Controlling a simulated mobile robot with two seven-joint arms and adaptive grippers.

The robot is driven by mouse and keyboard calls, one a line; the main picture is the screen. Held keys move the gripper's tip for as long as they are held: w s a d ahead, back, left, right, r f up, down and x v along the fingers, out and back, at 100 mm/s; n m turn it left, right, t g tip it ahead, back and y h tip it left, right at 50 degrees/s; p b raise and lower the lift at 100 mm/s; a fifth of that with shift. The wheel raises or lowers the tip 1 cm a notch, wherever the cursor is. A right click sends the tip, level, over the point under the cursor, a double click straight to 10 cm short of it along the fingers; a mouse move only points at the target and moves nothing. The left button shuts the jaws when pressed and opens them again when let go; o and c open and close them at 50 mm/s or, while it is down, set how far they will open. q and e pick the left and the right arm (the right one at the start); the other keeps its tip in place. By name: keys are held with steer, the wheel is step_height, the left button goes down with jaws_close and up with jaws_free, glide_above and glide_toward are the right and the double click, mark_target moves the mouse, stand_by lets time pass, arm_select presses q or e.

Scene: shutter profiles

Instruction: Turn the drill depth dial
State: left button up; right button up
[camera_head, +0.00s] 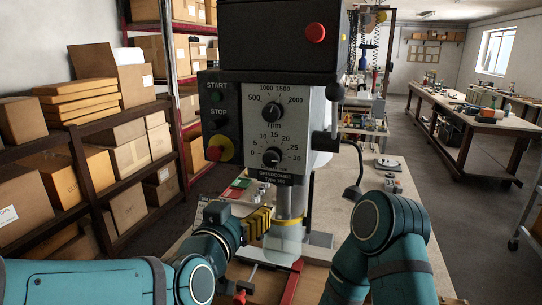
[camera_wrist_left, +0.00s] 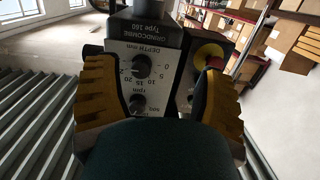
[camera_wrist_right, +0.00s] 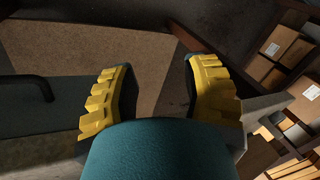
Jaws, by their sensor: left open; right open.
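The depth dial (camera_head: 272,157) is a black knob on the pale front panel of the drill (camera_head: 278,45), below the rpm dial (camera_head: 272,111). Its scale runs from 0 to 30. In the left wrist view the depth dial (camera_wrist_left: 141,66) appears upside down between my finger pads, with the panel some way beyond them. My left gripper (camera_head: 262,222) is open and empty, below the dial and near the clear guard (camera_head: 285,238). My right gripper (camera_wrist_right: 158,68) is open and empty in the right wrist view, facing a plain brown surface (camera_wrist_right: 105,40). In the head view its fingers are hidden.
A red-and-yellow stop knob (camera_head: 218,149) sits left of the depth dial, below the START and STOP buttons. A lamp on a bent stalk (camera_head: 353,190) stands right of the drill. Shelves with boxes (camera_head: 128,155) line the left.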

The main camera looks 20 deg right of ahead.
arm_select(q)
steer(key=h, duration=0.1)
glide_toward(270, 161)
steer(key=s+a+f, duration=0.1)
steer(key=s+a, duration=0.1)
steer(key=shift+m+t, duration=0.3)
steer(key=shift+t, duration=0.1)
steer(key=x, duration=0.6)
steer(key=p+x, duration=0.1)
steer(key=x, duration=0.6)
steer(key=shift+d+r+p, duration=0.15)
steer(key=shift+d+p, duration=0.15)
steer(key=shift+d, duration=0.2)
jaws_close()
